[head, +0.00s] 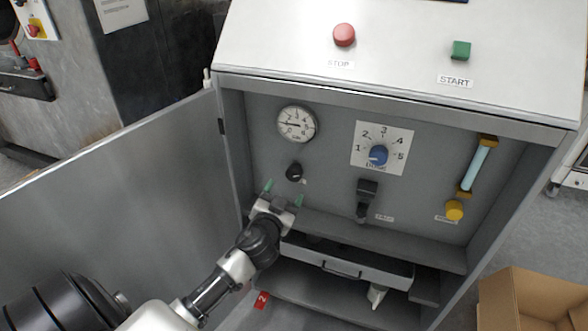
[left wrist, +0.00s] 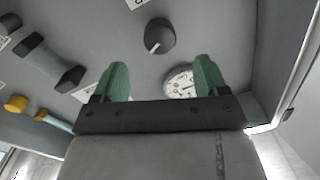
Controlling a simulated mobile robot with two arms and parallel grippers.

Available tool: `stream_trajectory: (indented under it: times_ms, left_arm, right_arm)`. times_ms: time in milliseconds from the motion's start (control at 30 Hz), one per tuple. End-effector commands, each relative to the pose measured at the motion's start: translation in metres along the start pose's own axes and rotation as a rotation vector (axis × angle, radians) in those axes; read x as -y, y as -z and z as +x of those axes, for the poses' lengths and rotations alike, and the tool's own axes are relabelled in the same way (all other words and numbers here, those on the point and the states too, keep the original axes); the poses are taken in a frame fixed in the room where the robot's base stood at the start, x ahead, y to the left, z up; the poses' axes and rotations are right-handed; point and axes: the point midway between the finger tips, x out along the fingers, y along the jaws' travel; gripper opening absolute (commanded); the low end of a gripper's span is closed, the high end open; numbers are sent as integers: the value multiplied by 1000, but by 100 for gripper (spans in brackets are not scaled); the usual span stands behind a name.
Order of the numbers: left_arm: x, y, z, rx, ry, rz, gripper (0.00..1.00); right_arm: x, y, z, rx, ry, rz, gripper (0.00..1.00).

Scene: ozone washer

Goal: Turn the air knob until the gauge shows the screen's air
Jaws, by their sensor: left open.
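The round white gauge (head: 296,124) is on the cabinet's inner panel at upper left; its dark needle lies roughly level, and its numbers are too small to read surely. The black air knob (head: 294,172) is just below it. My left gripper (head: 283,192) is open and empty, its green fingertips just below the knob and apart from it. In the left wrist view the knob (left wrist: 160,36) appears beyond the gap between the fingers (left wrist: 160,72), and the gauge (left wrist: 180,82) is partly hidden by a finger. Only a dark sliver, perhaps the screen (head: 455,1), shows at the top edge.
A blue dial (head: 378,155) on a white 1–5 plate, a black lever (head: 366,197) and a flow tube with a yellow knob (head: 454,210) are to the right. The open door (head: 110,200) stands left. A drawer (head: 345,262) is below. STOP (head: 344,35) and START (head: 461,50) buttons are on top.

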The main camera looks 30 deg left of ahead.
Motion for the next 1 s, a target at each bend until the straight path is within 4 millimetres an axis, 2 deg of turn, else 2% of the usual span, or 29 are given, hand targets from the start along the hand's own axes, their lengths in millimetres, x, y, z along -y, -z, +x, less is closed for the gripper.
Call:
stream_trajectory:
  times_ms: [200,433,600,833,867,1000]
  left_arm:
    - [0,1,44,-3,1,1,74]
    - [-1,1,76,-2,-1,-1,74]
    - [0,1,85,-2,-2,-1,74]
    - [-1,0,85,-1,-3,-1,74]
    - [-1,0,85,-1,-3,-1,72]
    - [-1,0,85,-1,-3,-1,51]
  right_arm:
    - [0,1,0,-3,0,0,0]
    - [0,6,-2,-7,0,0,0]
    - [0,8,-4,-9,0,0,0]
    - [0,8,-4,-9,-1,0,0]
    - [0,8,-4,-9,-1,0,0]
    - [0,8,-4,-9,-1,0,0]
